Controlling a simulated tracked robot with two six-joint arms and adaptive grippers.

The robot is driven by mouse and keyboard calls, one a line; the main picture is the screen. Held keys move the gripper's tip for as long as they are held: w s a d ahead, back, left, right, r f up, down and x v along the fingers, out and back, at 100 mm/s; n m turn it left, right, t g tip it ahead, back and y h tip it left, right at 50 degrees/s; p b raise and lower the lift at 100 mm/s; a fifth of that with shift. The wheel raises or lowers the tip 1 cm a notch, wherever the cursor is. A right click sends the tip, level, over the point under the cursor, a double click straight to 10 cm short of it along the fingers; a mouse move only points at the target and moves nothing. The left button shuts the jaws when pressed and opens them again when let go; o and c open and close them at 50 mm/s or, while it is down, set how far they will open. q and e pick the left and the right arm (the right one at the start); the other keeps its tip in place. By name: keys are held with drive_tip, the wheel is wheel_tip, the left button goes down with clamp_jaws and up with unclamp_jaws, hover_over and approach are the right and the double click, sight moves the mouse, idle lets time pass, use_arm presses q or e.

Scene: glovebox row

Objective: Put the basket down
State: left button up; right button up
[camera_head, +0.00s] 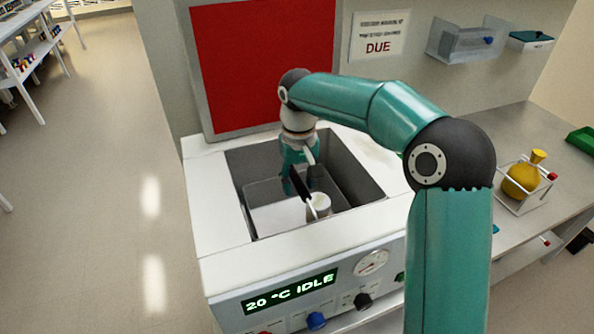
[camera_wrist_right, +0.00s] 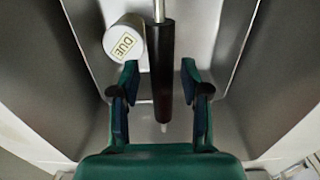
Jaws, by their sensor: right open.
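The basket (camera_head: 270,218) sits down inside the sunken well of the white bath unit (camera_head: 225,225). Its black handle (camera_head: 299,186) stands up on a thin metal rod. In the right wrist view the handle (camera_wrist_right: 162,70) lies between the two fingers of my right gripper (camera_wrist_right: 161,95), with gaps on both sides. My right gripper (camera_head: 301,178) is open and reaches down into the well. A pale jar (camera_head: 319,205) stands beside the handle; its lid (camera_wrist_right: 124,38) reads DUE in the wrist view. My left gripper is not in view.
A red panel (camera_head: 264,65) stands behind the bath. The front display (camera_head: 291,292) reads 20 °C IDLE. A yellow flask (camera_head: 521,180) in a wire rack is on the bench at right. A DUE sign (camera_head: 379,36) and a clear bin (camera_head: 466,42) are on the wall.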

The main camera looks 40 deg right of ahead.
wheel_tip(320, 180, up, 12)
drive_tip(key=p, duration=0.1)
drive_tip(key=shift+p, duration=0.3)
drive_tip(key=shift+f, duration=0.1)
idle(0.4)
